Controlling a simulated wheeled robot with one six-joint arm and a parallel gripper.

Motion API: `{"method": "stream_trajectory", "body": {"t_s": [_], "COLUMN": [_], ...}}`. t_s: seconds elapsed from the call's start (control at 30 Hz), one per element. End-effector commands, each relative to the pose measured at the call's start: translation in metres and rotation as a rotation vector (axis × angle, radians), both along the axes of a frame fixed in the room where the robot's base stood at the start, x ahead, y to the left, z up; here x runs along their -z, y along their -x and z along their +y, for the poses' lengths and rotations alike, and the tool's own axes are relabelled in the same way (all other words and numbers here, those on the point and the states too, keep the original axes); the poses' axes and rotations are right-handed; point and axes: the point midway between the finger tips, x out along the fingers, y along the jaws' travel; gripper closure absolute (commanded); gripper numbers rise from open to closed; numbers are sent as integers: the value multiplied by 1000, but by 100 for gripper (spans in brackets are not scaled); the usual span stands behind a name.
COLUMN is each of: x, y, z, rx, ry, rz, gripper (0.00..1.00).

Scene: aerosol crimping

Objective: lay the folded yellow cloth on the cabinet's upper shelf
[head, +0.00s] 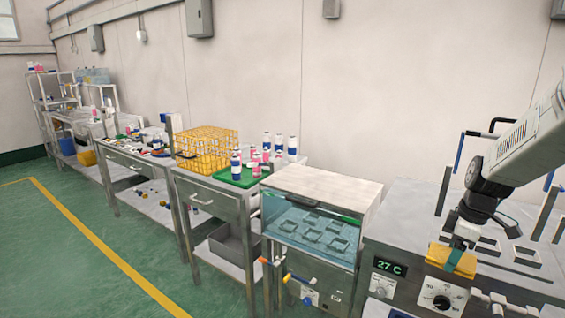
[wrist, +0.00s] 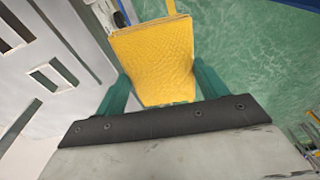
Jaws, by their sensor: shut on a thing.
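The folded yellow cloth (head: 437,254) is at the right in the head view, above the front edge of the metal machine. In the wrist view the cloth (wrist: 155,58) fills the space between the green fingers. My gripper (head: 458,262) is shut on the cloth, with a green finger showing in front of it in the head view. My gripper also shows in the wrist view (wrist: 155,90). I cannot tell for certain which piece of furniture is the cabinet, and no upper shelf of it is clearly seen.
The machine (head: 380,240) below my gripper has a 27 C display and a dial. A glass-fronted water bath (head: 335,185) stands to its left. Farther left are a yellow wire basket (head: 207,148), a green tray (head: 240,182) with cans, and workbenches. The green floor (head: 60,245) is clear.

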Motion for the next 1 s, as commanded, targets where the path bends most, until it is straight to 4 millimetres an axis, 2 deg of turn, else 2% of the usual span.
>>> {"method": "stream_trajectory", "body": {"t_s": [0.37,0.47,0.7,0.83,1.0], "x": [53,73,140,166,183], "y": [-22,-30,-43,-45,-46], "z": [36,52,112,136,155], "rx": [246,342,644,773,870], "ry": [0,0,3,4,3], "rz": [3,4,5,2,-1], "gripper": [50,50,50,50,50]}}
